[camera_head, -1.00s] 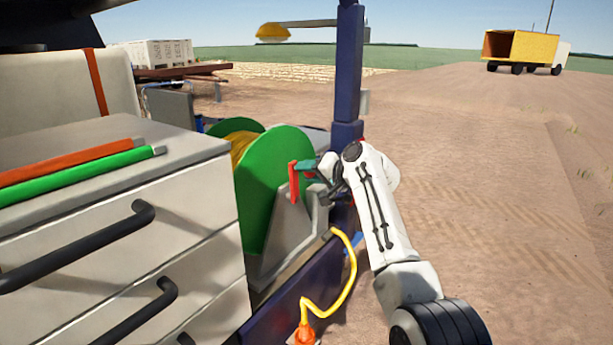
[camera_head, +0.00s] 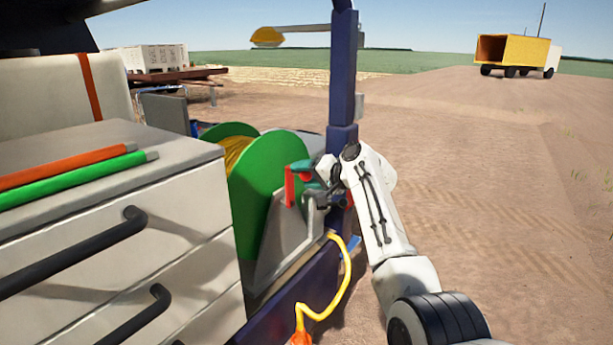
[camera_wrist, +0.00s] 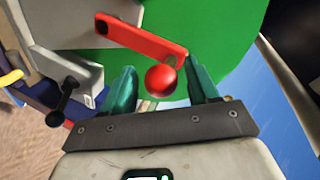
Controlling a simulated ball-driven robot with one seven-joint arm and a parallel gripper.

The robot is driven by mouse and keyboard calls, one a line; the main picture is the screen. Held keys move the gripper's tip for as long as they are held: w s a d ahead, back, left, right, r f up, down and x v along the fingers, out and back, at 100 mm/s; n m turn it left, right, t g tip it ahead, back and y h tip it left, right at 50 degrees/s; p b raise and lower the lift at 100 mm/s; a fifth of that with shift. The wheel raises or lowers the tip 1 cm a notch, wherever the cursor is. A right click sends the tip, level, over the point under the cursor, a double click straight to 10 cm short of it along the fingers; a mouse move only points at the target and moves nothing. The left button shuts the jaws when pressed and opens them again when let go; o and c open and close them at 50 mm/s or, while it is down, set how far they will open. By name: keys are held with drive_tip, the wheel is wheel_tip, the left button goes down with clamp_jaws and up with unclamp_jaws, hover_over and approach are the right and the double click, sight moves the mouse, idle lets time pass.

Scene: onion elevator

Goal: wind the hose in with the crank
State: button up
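The hose reel has green side discs (camera_head: 265,180) and sits in a grey bracket (camera_head: 283,238). Its red crank arm (camera_head: 289,188) is on the near side. The yellow hose (camera_head: 343,287) hangs from the reel's side in a loop down to an orange end (camera_head: 300,338). In the wrist view the crank arm (camera_wrist: 140,38) ends in a round red knob (camera_wrist: 161,80). My gripper (camera_wrist: 163,85) is open, with its teal fingers on either side of the knob and gaps visible. In the head view my gripper (camera_head: 304,170) is at the crank.
A grey drawer cabinet (camera_head: 195,262) with black handles stands at left, with an orange bar (camera_head: 60,168) and a green bar (camera_head: 75,180) on top. A dark blue post (camera_head: 342,75) rises behind the reel. Open dirt ground lies to the right, with a yellow truck (camera_head: 513,50) far off.

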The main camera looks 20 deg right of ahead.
drive_tip(key=b+v, duration=0.1)
drive_tip(key=v, duration=0.9)
drive_tip(key=shift+s+d+b, duration=0.2)
drive_tip(key=shift+s+b, duration=0.15)
drive_tip(key=shift+b, duration=0.05)
idle(0.4)
